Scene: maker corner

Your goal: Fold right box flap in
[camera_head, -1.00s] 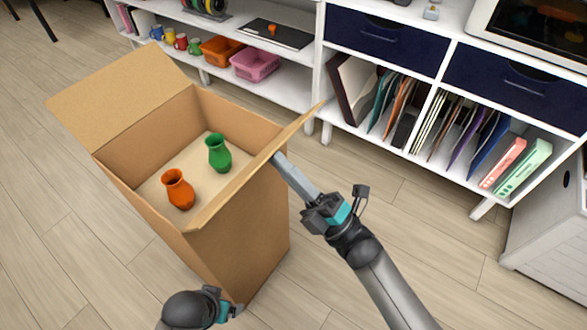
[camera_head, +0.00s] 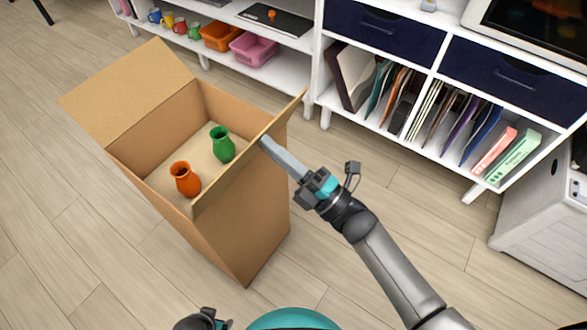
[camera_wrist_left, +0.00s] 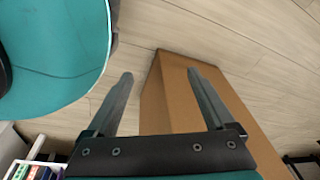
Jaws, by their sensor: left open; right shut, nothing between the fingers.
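The cardboard box (camera_head: 240,230) stands open on the floor, with an orange vase (camera_head: 186,179) and a green vase (camera_head: 222,145) inside. Its right flap (camera_head: 228,180) stands up steeply along the right rim. My right gripper (camera_head: 264,143) is shut and empty, its fingers against or very near the flap's outer side; contact is hard to tell. The left flap (camera_head: 125,95) is spread outward. My left gripper (camera_wrist_left: 165,95) is open and empty, with the box beyond its fingers in the left wrist view; in the head view it is mostly cut off at the bottom edge.
A white shelf unit (camera_head: 318,70) with folders, bins and navy drawers stands behind the box. An orange basket (camera_head: 220,37) and a pink basket (camera_head: 254,49) sit on its low shelf. A white cabinet (camera_head: 530,220) is at right. Bare floor surrounds the box.

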